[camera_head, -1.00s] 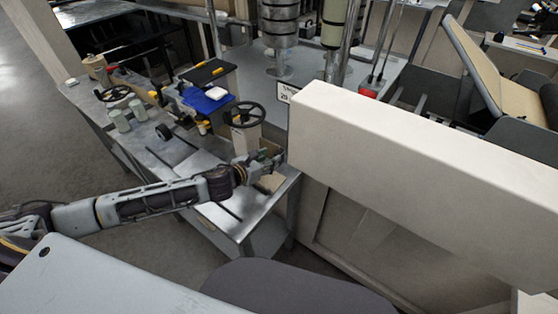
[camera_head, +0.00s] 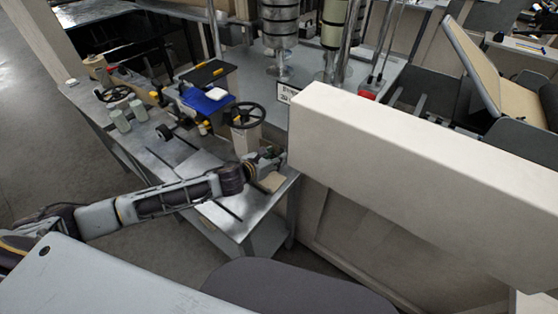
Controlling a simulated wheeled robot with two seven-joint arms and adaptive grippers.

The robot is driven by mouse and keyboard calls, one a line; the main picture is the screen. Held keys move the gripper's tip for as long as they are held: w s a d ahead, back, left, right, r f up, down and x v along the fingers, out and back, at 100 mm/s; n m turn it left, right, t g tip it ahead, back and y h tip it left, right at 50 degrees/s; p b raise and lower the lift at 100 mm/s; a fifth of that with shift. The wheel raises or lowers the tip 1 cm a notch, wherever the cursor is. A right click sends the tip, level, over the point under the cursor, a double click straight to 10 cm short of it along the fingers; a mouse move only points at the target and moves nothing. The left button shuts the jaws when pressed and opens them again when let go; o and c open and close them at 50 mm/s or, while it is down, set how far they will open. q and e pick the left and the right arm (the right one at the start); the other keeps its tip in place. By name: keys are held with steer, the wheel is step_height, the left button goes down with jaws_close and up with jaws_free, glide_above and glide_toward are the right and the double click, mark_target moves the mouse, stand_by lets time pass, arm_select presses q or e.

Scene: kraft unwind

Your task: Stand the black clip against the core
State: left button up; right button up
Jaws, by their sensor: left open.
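My left gripper (camera_head: 272,159) is at the right end of the steel bench, low over its far right part and close to the large pale block. It is small and dark in the picture, and I see nothing held in it. A tan, flat-looking piece (camera_head: 272,182) lies on the bench just in front of it. I cannot make out the black clip for certain, nor which thing is the core; the gripper and the pale block may hide them. My right gripper is not in view.
The steel bench (camera_head: 238,226) carries dark rods, a post with a black handwheel (camera_head: 244,115), a blue cloth (camera_head: 208,100) and pale green cylinders (camera_head: 121,121). The large pale block (camera_head: 420,165) walls off the right side. The bench's front middle is mostly clear.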

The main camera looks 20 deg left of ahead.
arm_select(q)
steer(key=shift+x, duration=0.9)
steer(key=shift+c, duration=0.8)
steer(key=c, duration=0.7)
jaws_close()
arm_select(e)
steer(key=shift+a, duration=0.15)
